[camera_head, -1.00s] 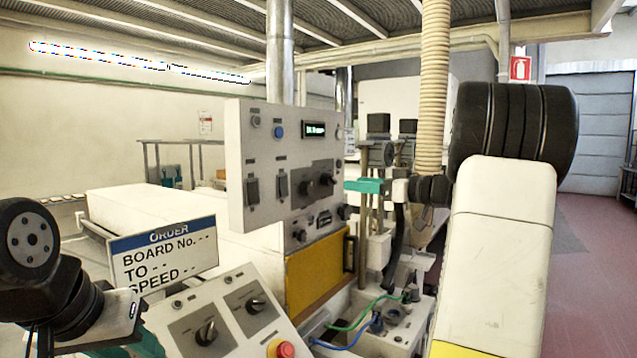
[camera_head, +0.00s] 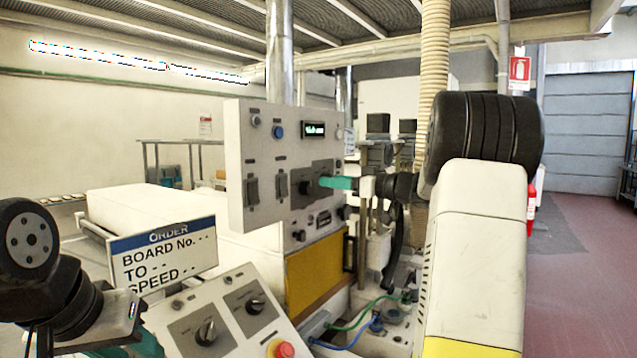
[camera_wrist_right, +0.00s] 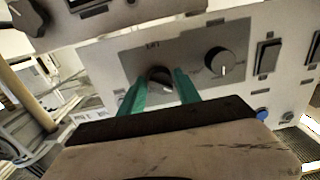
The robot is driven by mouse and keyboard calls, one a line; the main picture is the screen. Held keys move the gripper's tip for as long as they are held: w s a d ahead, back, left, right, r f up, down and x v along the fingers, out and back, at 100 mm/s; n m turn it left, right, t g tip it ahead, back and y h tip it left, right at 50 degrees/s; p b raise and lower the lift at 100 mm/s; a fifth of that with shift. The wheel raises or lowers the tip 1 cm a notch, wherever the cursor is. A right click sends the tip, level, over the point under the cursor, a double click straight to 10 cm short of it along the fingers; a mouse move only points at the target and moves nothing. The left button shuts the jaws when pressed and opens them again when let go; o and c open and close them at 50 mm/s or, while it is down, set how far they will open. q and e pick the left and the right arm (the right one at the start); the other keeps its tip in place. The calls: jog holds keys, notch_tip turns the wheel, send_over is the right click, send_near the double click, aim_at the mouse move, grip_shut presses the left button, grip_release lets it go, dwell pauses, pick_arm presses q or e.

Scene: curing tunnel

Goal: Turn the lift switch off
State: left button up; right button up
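The lift switch is a dark rotary knob (camera_wrist_right: 160,78) on a grey plate, under a small label that looks like LIFT, in the right wrist view. My right gripper (camera_wrist_right: 160,82) is open, with one green fingertip on each side of this knob. I cannot tell whether they touch it. In the head view the right gripper (camera_head: 328,182) is at the upright panel (camera_head: 245,150) and hides this knob. My left gripper (camera_head: 140,345) shows only partly at the lower left; its fingertips are not clear.
A second knob (camera_head: 306,187) sits beside the lift switch, and it also shows in the right wrist view (camera_wrist_right: 219,62). Two rocker switches (camera_head: 281,187) are left of it. A sloped console (camera_head: 225,315) with a red button (camera_head: 284,349) and an order sign (camera_head: 165,255) stand below.

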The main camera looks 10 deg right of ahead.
grip_shut()
jog(key=shift+m, duration=0.4)
jog(key=m, duration=0.9)
jog(key=shift+m, duration=0.4)
jog(key=shift+o, duration=2.4)
grip_release()
jog(key=shift+s, duration=0.15)
